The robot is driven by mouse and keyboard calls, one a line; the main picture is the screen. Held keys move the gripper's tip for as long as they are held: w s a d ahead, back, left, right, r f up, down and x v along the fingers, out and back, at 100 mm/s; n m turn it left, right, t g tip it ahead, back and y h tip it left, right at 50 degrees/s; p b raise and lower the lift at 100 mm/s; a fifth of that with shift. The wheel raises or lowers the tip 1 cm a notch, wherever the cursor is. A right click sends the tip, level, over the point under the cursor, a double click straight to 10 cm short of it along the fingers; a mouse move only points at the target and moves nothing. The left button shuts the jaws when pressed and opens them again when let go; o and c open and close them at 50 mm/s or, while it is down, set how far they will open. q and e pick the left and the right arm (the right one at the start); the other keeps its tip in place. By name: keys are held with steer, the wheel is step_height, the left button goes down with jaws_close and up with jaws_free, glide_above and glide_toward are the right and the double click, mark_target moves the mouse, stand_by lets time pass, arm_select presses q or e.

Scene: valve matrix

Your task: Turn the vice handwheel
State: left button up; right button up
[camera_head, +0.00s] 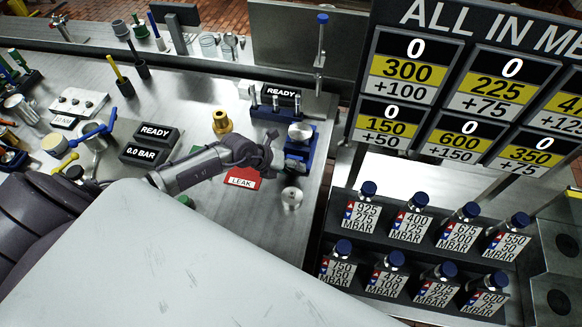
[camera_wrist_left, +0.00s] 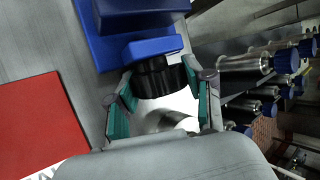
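The blue vice (camera_head: 297,158) stands near the right edge of the metal bench, with a silver round part on top. In the left wrist view its blue body (camera_wrist_left: 150,48) is at the top. Its black ribbed handwheel (camera_wrist_left: 158,78) faces my gripper. My left gripper (camera_head: 266,150) is at the vice's left side in the head view. In the wrist view its teal-padded fingers (camera_wrist_left: 161,98) are spread, one on each side of the handwheel. Whether the pads touch it I cannot tell. The handwheel is hidden behind my gripper in the head view. My right gripper is not in view.
A red LEAK card (camera_head: 241,179) lies under my left gripper. A silver cylinder (camera_head: 292,198) stands just in front of the vice. A brass fitting (camera_head: 222,122) and READY box (camera_head: 280,92) are behind. Bottles (camera_head: 408,225) fill a rack at right.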

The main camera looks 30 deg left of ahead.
arm_select(q)
steer(key=shift+c, duration=0.6)
steer(key=shift+d, duration=0.1)
steer(key=shift+m+g+y, duration=0.3)
steer(key=shift+y, duration=0.8)
steer(key=o, duration=0.9)
steer(key=shift+r, duration=0.1)
steer(key=v, duration=1.2)
